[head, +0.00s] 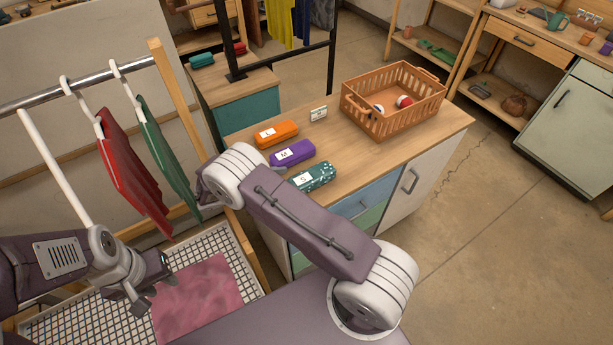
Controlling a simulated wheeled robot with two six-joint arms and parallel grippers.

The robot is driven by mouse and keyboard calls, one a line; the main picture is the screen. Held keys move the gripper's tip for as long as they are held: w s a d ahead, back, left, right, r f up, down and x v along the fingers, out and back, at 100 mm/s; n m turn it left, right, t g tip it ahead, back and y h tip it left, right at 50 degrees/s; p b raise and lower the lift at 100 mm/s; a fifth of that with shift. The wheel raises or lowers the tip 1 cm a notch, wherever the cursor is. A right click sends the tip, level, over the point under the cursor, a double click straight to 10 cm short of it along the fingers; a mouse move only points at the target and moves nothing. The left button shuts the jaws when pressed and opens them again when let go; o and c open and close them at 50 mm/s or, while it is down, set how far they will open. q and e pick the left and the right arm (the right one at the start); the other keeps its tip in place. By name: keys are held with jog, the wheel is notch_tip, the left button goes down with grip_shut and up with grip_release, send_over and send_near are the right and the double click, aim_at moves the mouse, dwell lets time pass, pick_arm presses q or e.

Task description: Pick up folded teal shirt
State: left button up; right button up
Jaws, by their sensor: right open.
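A folded teal bundle (202,59) lies on the small cabinet at the back left. A teal-green patterned folded bundle (318,176) with a white numbered label lies at the counter's near edge, partly behind my right arm. I cannot tell for sure which is the named shirt. My left gripper (155,286) is at the lower left, above a pink cloth (205,293); its fingers are apart with nothing visible between them. My right arm reaches across the middle toward the upper left.
Purple (291,152) and orange (276,132) labelled bundles line the counter (365,160). An orange basket (398,105) holding balls stands at its far right. Red (130,170) and green (165,155) garments hang from a rail at left. A black post (331,65) stands behind the counter.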

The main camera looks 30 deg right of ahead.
aim_at(303, 179)
jog(key=shift+s+d, duration=0.15)
jog(key=shift+d, duration=0.15)
jog(key=shift+w+d+f+p, duration=0.45)
jog(key=shift+w+d+f, duration=0.3)
jog(key=shift+d, duration=0.2)
jog(key=x, duration=0.2)
jog(key=p+x, duration=0.1)
jog(key=x, duration=0.2)
jog(key=shift+s+d+f, duration=0.1)
jog(key=shift+s+d, duration=0.1)
jog(key=shift+d, duration=0.05)
jog(key=shift+w+d+f, duration=0.15)
jog(key=shift+f, duration=0.05)
jog(key=c, duration=0.4)
pick_arm(q)
jog(key=shift+w+a+r, duration=0.1)
jog(key=shift+w+r, duration=0.05)
jog(key=shift+r, duration=0.8)
pick_arm(e)
jog(key=c, duration=1.1)
jog(key=shift+r, duration=0.1)
jog(key=shift+c, duration=0.2)
